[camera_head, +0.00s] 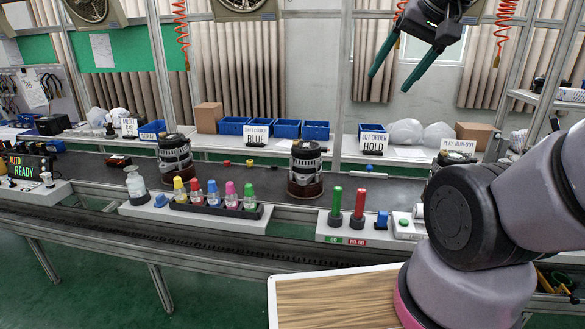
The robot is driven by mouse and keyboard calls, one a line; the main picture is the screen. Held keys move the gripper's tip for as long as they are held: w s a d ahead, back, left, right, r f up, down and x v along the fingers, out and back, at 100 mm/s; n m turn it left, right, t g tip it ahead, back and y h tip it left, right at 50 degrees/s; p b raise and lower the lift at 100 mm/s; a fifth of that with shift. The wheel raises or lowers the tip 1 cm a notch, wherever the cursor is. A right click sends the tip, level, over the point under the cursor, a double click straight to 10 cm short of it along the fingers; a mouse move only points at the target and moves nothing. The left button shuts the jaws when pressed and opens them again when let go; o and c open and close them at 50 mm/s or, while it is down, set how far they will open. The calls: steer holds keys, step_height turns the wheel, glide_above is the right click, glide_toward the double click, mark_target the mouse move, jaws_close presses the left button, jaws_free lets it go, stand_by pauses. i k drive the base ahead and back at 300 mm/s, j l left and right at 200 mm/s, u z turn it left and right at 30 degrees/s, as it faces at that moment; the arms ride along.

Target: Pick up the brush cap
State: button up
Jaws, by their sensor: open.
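My gripper (392,80) is open and empty, high at the top right of centre, in front of the curtains and window. Its two dark green fingers point down and to the left, well above the line. I cannot tell for sure which thing is the brush cap. A small blue piece (160,200) sits on the left front ledge, and a blue block (382,219) stands on the right front ledge.
Alternators (306,169) (175,158) stand on the conveyor. A black rack (216,209) of colour-capped bottles, a pump bottle (136,185) and green and red gauges (361,203) stand along the front. Blue bins (287,129) and sign cards (257,135) line the back shelf.

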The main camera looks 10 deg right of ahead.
mark_target(178, 184)
steer(key=z, duration=1.1)
steer(key=u, duration=2.05)
steer(key=j, duration=0.15)
